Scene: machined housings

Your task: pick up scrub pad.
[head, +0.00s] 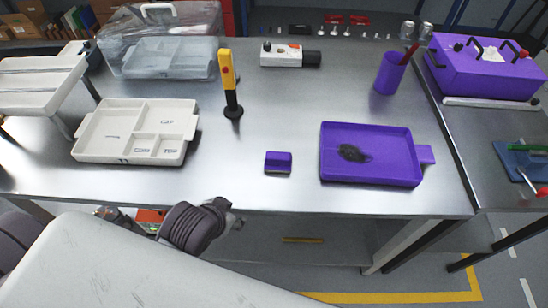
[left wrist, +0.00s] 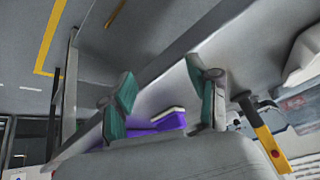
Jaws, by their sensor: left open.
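The scrub pad (head: 278,162), a small purple block with a pale underside, lies on the grey table near its front edge, left of the purple tray. In the left wrist view, which is upside down, the scrub pad (left wrist: 170,119) shows beyond and between the fingers, partly hidden by my gripper body. My left gripper (left wrist: 163,84) is open and empty, its green-padded fingers spread and apart from the pad. In the head view the left wrist is at the table's front edge, left of and nearer than the pad; its fingers are not clear there. My right gripper is not in view.
The purple tray (head: 372,182) with a dark patch stands right of the pad. A white divided tray (head: 125,103) is at left, a yellow-black tool (head: 230,85) stands upright behind the pad, and a purple cup (head: 389,76) is farther back. Table around the pad is clear.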

